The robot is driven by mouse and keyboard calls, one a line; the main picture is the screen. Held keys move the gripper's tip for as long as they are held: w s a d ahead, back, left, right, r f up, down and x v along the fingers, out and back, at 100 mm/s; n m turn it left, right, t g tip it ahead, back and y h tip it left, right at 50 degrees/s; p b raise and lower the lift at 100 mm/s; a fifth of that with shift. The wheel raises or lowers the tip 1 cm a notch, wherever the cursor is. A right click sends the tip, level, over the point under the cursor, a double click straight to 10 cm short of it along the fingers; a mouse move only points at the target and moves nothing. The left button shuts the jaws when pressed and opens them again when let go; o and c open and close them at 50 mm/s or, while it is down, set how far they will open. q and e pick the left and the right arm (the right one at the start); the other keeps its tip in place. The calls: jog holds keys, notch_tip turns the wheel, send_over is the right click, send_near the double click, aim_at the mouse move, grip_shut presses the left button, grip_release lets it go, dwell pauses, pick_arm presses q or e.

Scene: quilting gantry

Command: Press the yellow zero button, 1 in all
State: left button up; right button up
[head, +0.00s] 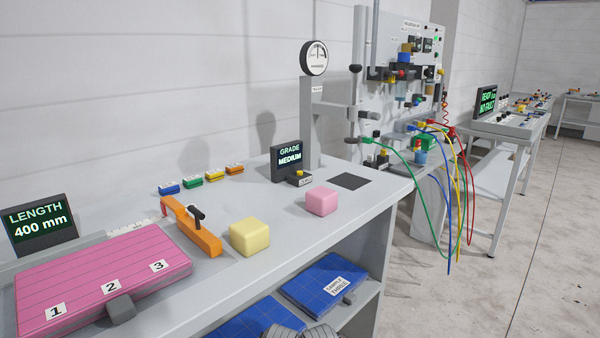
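A small yellow button (299,173) sits on top of a low dark box (292,181) with a white label too small to read. The box stands on the bench just in front of the grade display (287,160), which reads "GRADE MEDIUM". The button is small here, and I cannot tell whether it is pressed. Nothing is seen touching it.

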pick_arm(q)
grip_shut()
dwell(1.1)
